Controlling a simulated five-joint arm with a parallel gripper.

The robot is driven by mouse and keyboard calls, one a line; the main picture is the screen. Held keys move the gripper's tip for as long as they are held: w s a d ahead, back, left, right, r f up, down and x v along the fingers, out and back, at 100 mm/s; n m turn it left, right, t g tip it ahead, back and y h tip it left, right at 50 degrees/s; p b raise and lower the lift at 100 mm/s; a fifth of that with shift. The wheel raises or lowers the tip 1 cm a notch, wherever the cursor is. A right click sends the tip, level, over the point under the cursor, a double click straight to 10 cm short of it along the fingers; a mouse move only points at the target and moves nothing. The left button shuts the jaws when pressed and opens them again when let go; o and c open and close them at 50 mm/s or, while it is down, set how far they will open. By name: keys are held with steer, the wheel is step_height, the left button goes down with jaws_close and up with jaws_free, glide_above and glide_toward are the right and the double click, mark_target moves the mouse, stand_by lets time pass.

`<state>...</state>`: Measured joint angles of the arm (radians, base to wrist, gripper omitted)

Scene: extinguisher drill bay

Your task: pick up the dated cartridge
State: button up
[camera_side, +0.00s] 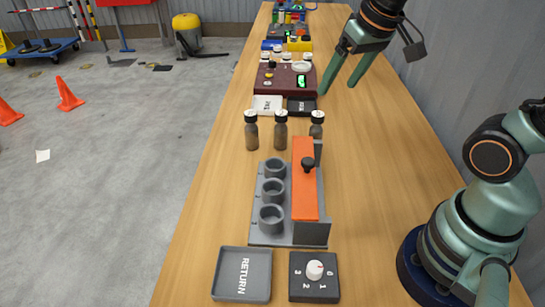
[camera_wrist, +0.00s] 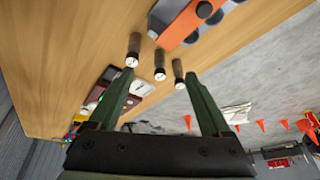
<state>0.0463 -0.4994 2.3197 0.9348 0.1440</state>
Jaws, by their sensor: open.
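Three dark cartridges with black-rimmed white tops stand upright in a row on the bench: left (camera_side: 251,132), middle (camera_side: 281,133) and right (camera_side: 317,127). Marks on their tops are too small to read, so I cannot tell which is dated. They also show in the wrist view, ahead of the fingers (camera_wrist: 134,46) (camera_wrist: 159,62) (camera_wrist: 178,71). My gripper (camera_side: 337,90) is open and empty above the bench, behind and to the right of the row in the side view. Its two green fingers (camera_wrist: 160,78) are spread wide in the wrist view.
A grey rack (camera_side: 258,216) with three empty ring holders and an orange bar (camera_side: 305,190) stands in front of the cartridges. A RETURN tray (camera_side: 243,251) and dial box (camera_side: 302,288) lie nearer. White (camera_side: 267,104) and black (camera_side: 301,106) pads and a maroon box (camera_side: 285,84) lie behind.

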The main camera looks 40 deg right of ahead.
steer(key=w+d+f+m+g, duration=0.2)
steer(key=w+d+f+m, duration=0.15)
steer(key=w, duration=0.35)
steer(key=m+g, duration=0.2)
steer(key=m, duration=0.3)
glide_above(317, 113)
steer(key=shift+n, duration=0.25)
step_height(317, 113, down, 7)
steer(key=shift+r, duration=0.1)
step_height(317, 113, down, 7)
steer(key=shift+r, duration=0.1)
steer(key=shift+s+f, duration=0.2)
steer(key=shift+f, duration=2.4)
jaws_close()
